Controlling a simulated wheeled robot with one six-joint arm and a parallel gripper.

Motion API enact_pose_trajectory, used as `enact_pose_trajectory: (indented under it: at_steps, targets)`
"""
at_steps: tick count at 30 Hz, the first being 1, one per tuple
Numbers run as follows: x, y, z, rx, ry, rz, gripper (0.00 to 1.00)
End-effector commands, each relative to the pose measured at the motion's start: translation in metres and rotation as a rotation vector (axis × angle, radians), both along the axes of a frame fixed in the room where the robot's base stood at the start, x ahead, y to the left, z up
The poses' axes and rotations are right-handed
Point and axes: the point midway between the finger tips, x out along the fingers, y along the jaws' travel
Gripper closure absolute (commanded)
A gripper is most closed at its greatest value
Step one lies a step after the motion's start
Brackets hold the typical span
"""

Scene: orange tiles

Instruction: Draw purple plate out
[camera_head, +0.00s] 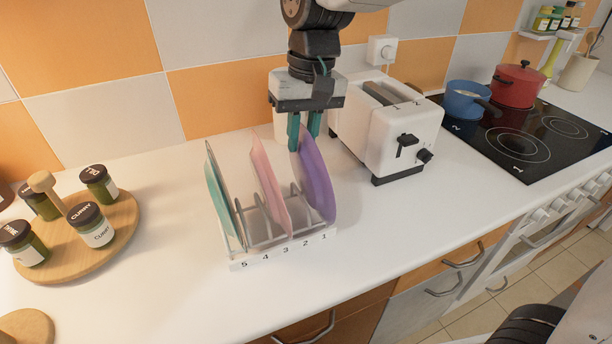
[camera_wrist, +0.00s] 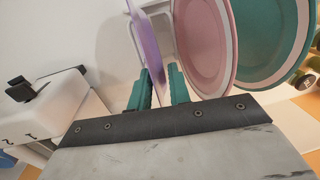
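The purple plate (camera_head: 317,181) stands upright in the right-hand end of the dish rack (camera_head: 283,250), by number 1. My gripper (camera_head: 304,130) points down at its upper rim. In the wrist view the purple plate (camera_wrist: 149,45) reaches edge-on between the two green fingers of my gripper (camera_wrist: 160,90). The fingers are apart, one on each side of the rim, with a gap showing beside the plate. A pink plate (camera_head: 270,185) stands near the rack's middle and a teal plate (camera_head: 217,195) at its left end. The plate's rim is partly hidden by the fingers.
A white toaster (camera_head: 388,130) stands close to the right of my gripper. A wooden board with spice jars (camera_head: 95,225) is at left. A blue pot (camera_head: 466,100) and red pot (camera_head: 517,84) are at the hob (camera_head: 535,140). The counter in front is clear.

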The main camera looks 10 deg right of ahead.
Motion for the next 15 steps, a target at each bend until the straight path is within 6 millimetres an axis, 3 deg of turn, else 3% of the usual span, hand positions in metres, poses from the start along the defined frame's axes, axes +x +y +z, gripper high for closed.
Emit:
enact_pose_trajectory:
  at_steps: [2,5,15]
  targets:
    - [0.0,0.0,0.0,0.0,0.0,0.0,0.81]
    - [0.0,0.0001,0.0001,0.0,0.0,0.0,1.0]
    - [0.0002,0.0013,0.0089,0.003,-0.002,0.001,1.0]
